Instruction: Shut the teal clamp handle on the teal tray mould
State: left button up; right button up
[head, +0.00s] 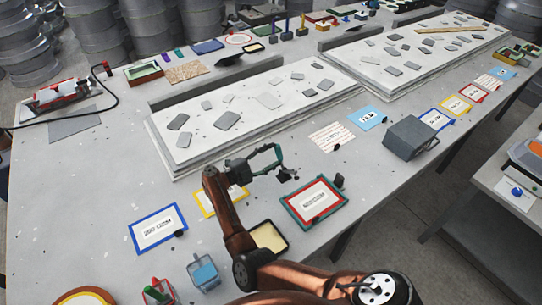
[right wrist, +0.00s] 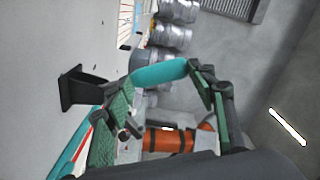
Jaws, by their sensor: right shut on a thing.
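The teal tray mould (head: 315,204) lies flat near the front edge of the table in the head view. It has a teal outer rim, a red inner border and a white label panel. A strip of its edge shows at the lower left of the right wrist view (right wrist: 72,152). My right gripper (head: 272,160) is just beyond and left of the mould. In the right wrist view its green-padded fingers are closed on the teal clamp handle (right wrist: 160,73), a rounded bar spanning the fingertips. The handle stands off the mould. Its pivot is hidden. My left gripper is not in view.
A black bracket (right wrist: 75,88) stands by the mould's edge. A blue-rimmed tray (head: 158,228) and a cream-filled box (head: 268,237) are nearby. A grey box (head: 411,138) stands to the right. White slabs with grey pieces (head: 255,98) fill the table behind.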

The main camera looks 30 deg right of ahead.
jog(key=o, duration=1.7)
jog(key=a, duration=0.8)
jog(key=s+a, duration=0.1)
jog(key=a, duration=0.3)
